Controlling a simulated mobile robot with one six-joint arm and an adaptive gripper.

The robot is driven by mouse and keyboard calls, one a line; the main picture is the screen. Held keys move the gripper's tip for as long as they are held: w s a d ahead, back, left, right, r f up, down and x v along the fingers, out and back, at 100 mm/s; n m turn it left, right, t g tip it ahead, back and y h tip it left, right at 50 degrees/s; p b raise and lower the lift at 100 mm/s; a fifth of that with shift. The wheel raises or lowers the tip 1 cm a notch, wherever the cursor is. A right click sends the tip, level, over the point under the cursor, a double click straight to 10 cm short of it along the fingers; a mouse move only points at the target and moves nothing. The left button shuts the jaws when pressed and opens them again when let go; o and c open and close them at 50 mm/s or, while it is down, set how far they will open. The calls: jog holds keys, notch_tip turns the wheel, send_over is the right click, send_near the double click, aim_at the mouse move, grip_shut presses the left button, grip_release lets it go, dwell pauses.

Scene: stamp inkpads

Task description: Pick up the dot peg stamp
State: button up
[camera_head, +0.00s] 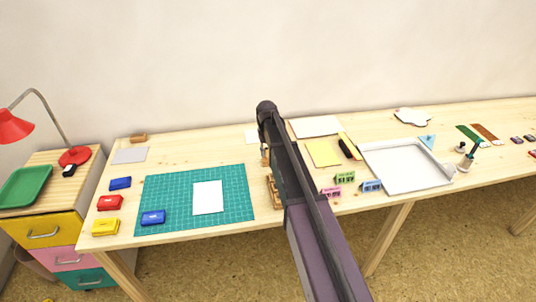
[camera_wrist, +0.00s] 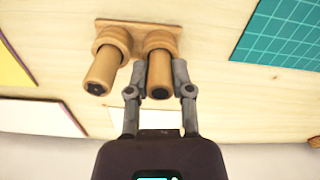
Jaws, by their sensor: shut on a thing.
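In the wrist view two wooden peg stamps stand side by side in a small wooden stand (camera_wrist: 130,28). My gripper (camera_wrist: 159,74) is shut on the right peg stamp (camera_wrist: 160,62), one finger on each side of its handle. The left peg stamp (camera_wrist: 101,72) is free, beside the left finger. Each handle has a dark mark on its end, too small to read, so I cannot tell which is the dot one. The held peg still appears to be at the stand. In the head view my arm hides most of the stand (camera_head: 274,190) and the gripper.
A green cutting mat (camera_head: 165,188) with a white card (camera_head: 208,198) lies left of my arm. Coloured inkpads, among them a red one (camera_head: 109,203), lie at the left. A white tray (camera_head: 405,187), a yellow sheet (camera_head: 322,153) and small blocks (camera_head: 344,177) are to the right.

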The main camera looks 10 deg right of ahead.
jog(key=shift+r, duration=0.1)
notch_tip(320, 180, up, 3)
jog(key=p, duration=0.3)
jog(key=shift+r, duration=0.1)
jog(key=s, duration=0.5)
jog(key=s+r+p, duration=0.1)
jog(key=s, duration=0.4)
jog(key=s+p, duration=0.1)
jog(key=s, duration=0.5)
jog(key=shift+d+r, duration=0.1)
jog(key=shift+r, duration=0.2)
jog(key=shift+o, duration=0.6)
grip_shut()
jog(key=shift+d, duration=0.15)
